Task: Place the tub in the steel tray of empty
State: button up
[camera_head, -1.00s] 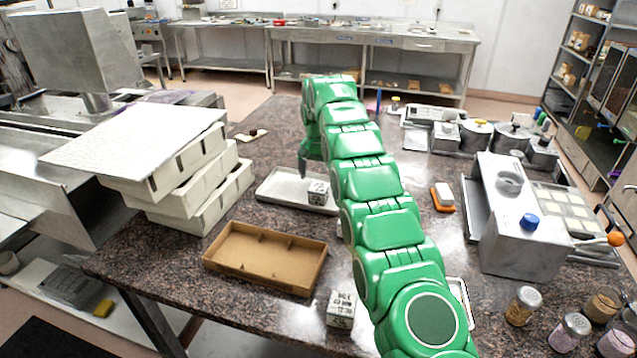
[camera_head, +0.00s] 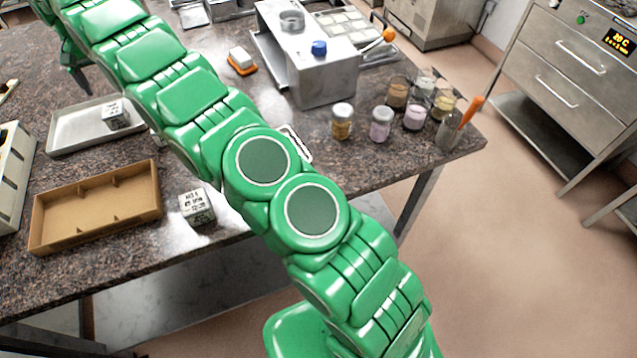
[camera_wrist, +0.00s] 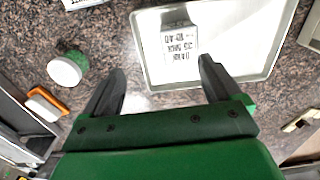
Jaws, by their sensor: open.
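A shallow pale metal tray (camera_head: 62,142) lies on the granite table at left in the head view. Its rim and floor (camera_wrist: 235,45) fill the top of the wrist view. A small printed block (camera_head: 116,115) stands in it; its lettering (camera_wrist: 180,52) is not clearly readable. My gripper (camera_wrist: 163,70) is open and empty, its fingers pointing towards the tray's near edge and the block. In the head view it shows only partly. A round white-topped tub with a green side (camera_wrist: 66,68) stands on the table left of the fingers; my arm likely hides it in the head view.
A brown divided box (camera_head: 97,208) and a second printed block (camera_head: 197,207) stand near the table's front edge. An orange-based white brush (camera_head: 241,61), a steel machine (camera_head: 325,75) and several jars (camera_head: 381,123) stand further right. Pale moulds (camera_head: 12,170) are at left.

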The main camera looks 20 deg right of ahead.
jog(key=s+d+r, duration=0.4)
jog(key=d+r, duration=0.1)
jog(key=d, duration=0.2)
jog(key=s+d+r, duration=0.4)
jog(key=d, duration=0.3)
jog(key=s+d+r, duration=0.4)
jog(key=s+d, duration=0.7)
jog(key=s, duration=0.2)
jog(key=s+d+f, duration=0.2)
jog(key=s+d, duration=0.2)
jog(key=s, duration=0.7)
jog(key=s+d+f+g, duration=0.1)
jog(key=s+d+f, duration=0.2)
jog(key=s, duration=0.9)
jog(key=s+d+f, duration=0.3)
jog(key=s+d, duration=0.1)
jog(key=s, duration=0.7)
jog(key=shift+s+d+f+g, duration=0.2)
jog(key=shift+s+d+g, duration=0.1)
